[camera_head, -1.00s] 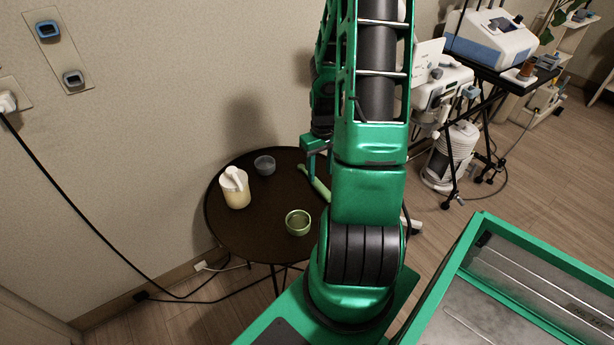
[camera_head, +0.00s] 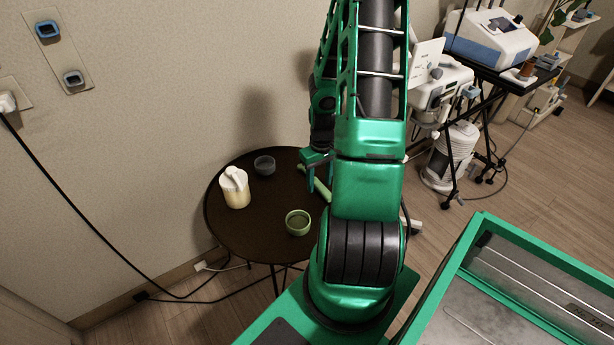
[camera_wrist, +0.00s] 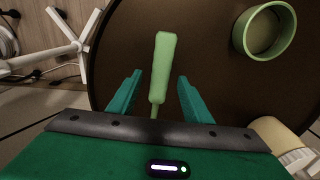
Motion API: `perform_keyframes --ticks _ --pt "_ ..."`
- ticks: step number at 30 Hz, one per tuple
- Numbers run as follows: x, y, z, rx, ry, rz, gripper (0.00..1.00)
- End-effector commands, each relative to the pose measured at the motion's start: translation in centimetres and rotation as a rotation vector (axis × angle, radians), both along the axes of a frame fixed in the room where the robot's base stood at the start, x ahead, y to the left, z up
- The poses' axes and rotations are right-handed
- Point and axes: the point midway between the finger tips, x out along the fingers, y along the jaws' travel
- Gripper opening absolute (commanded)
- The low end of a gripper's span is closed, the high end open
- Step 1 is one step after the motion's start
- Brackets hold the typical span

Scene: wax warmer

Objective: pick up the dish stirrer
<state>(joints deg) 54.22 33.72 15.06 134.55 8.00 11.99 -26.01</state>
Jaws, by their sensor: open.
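The dish stirrer, a pale green stick with a wide flat end and a thin stem, lies on the round dark table (camera_head: 240,225). In the wrist view the stirrer (camera_wrist: 162,65) points up between the two fingers, its stem running down toward the palm. In the head view part of the stirrer (camera_head: 321,189) shows beside my gripper (camera_head: 320,186); my arm hides some of that area. My gripper, also in the wrist view (camera_wrist: 159,77), is open, with one finger on each side of the stirrer and a gap to each. Its height above the table is hard to judge.
A green bowl (camera_head: 298,222) stands on the table near the stirrer. A cream jug (camera_head: 235,190) and a small grey bowl (camera_head: 264,165) stand farther left. The wall is close behind. A white wheeled stand base (camera_wrist: 75,45) is beside the table.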

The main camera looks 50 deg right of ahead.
Motion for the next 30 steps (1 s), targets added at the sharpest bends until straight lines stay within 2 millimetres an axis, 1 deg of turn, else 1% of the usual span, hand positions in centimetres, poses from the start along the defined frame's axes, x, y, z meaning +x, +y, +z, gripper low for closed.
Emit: perform_keyframes --ticks 16,17,18,20,21,22,30 --pt "0.03 0.03 -0.36 0.001 0.000 0.001 0.45" --pt "0.03 0.02 -0.36 0.000 0.000 0.001 0.38" --pt "0.03 0.02 -0.36 0.000 0.000 0.000 0.29" --pt "0.02 0.01 -0.36 0.000 0.000 0.000 0.14" --pt "0.02 0.01 -0.36 0.000 0.000 0.000 0.05" --pt "0.02 0.01 -0.36 0.000 0.000 0.000 0.01" --pt "0.02 -0.01 -0.33 0.000 0.000 0.000 0.01"
